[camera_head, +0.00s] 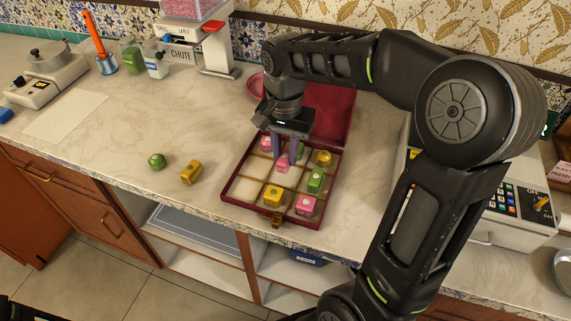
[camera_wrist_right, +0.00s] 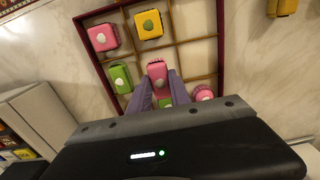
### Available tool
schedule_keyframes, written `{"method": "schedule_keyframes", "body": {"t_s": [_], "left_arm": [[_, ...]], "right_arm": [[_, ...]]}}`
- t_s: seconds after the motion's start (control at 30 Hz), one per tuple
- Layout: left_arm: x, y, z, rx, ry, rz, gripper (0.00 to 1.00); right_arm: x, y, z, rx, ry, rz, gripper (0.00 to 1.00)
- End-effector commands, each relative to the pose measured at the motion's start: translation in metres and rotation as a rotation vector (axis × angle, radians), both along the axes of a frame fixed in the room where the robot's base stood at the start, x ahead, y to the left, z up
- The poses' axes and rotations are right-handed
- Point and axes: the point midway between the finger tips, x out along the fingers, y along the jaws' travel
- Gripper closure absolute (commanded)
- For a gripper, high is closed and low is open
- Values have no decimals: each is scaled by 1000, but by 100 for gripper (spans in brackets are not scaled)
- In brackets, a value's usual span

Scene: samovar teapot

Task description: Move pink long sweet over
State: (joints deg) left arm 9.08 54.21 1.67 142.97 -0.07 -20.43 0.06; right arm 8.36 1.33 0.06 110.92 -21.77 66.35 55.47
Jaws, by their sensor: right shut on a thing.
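The pink long sweet (camera_head: 283,165) is between the fingers of my right gripper (camera_head: 287,157), over the middle compartment of the open dark-red box (camera_head: 229,184). In the right wrist view, the pink long sweet (camera_wrist_right: 157,71) is upright between the two grey fingers of the right gripper (camera_wrist_right: 157,88), which are shut on it. I cannot tell whether its bottom touches the box floor.
The box also holds a front yellow sweet (camera_head: 272,196), a front pink sweet (camera_head: 305,205), a green long sweet (camera_head: 316,180) and others behind. Left compartments are empty. A green sweet (camera_head: 157,161) and yellow sweet (camera_head: 191,172) lie on the counter. The raised lid (camera_head: 325,112) stands behind.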

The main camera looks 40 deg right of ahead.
Motion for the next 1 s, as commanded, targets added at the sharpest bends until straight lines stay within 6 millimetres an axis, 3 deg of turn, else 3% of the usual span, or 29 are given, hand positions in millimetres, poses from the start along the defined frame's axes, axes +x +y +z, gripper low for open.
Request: {"method": "schedule_keyframes", "body": {"t_s": [0.37, 0.63, 1.0], "left_arm": [[0, 0, 0, 0, 0, 0, 58], [0, 0, 1, 0, 0, 0, 58], [0, 0, -2, 0, 0, 0, 58]], "right_arm": [[0, 0, -7, 0, 1, -1, 100], [-1, 0, -39, 1, 2, -1, 100], [0, 0, -44, 1, -1, -1, 100]]}}
